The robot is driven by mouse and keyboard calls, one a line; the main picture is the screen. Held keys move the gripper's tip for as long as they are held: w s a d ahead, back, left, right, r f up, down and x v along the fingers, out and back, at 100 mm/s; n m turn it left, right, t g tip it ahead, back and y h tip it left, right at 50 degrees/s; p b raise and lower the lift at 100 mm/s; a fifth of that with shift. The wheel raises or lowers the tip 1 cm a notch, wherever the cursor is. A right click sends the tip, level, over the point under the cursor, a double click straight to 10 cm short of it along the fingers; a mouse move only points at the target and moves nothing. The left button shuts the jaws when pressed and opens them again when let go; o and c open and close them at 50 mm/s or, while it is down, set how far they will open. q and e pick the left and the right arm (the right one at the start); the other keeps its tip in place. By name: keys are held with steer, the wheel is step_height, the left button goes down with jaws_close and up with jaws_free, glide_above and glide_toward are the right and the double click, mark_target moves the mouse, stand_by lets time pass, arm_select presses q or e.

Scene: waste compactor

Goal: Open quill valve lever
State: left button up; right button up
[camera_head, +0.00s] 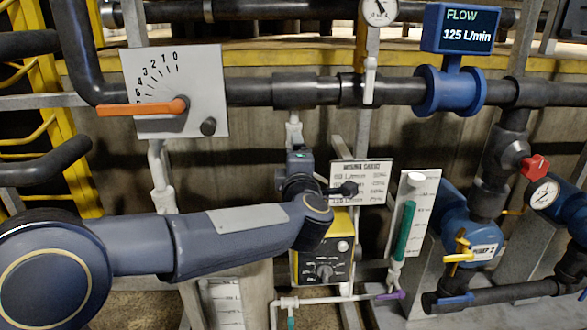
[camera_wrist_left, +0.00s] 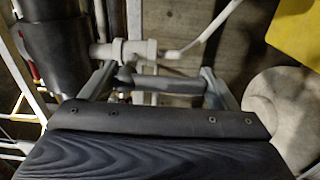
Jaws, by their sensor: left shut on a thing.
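My left gripper (camera_wrist_left: 161,82) is shut on a dark grey bar-shaped handle (camera_wrist_left: 168,87), which lies crosswise between the two fingers in the left wrist view. The bar appears to be the quill valve lever, but its markings are not visible. White pipe fittings (camera_wrist_left: 125,52) are just beyond it. In the head view, my left arm reaches in from the left and its wrist is below the main pipe, in front of a white vertical pipe (camera_head: 293,131). The wrist hides the fingertips and the held part there. My right gripper is not in view.
An orange lever (camera_head: 150,107) on a scale board (camera_head: 205,70) is above my arm. A flow display (camera_head: 461,28) reads 125 L/min. A yellow-fronted control box (camera_head: 341,230) is below the wrist. Pump piping with a yellow handle (camera_head: 460,257) is at right.

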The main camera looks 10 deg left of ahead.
arm_select(q)
steer(key=shift+n, duration=0.3)
steer(key=o, duration=1.3)
steer(key=v, duration=0.7)
steer(key=shift+s+d, duration=0.2)
steer(key=shift+s, duration=0.2)
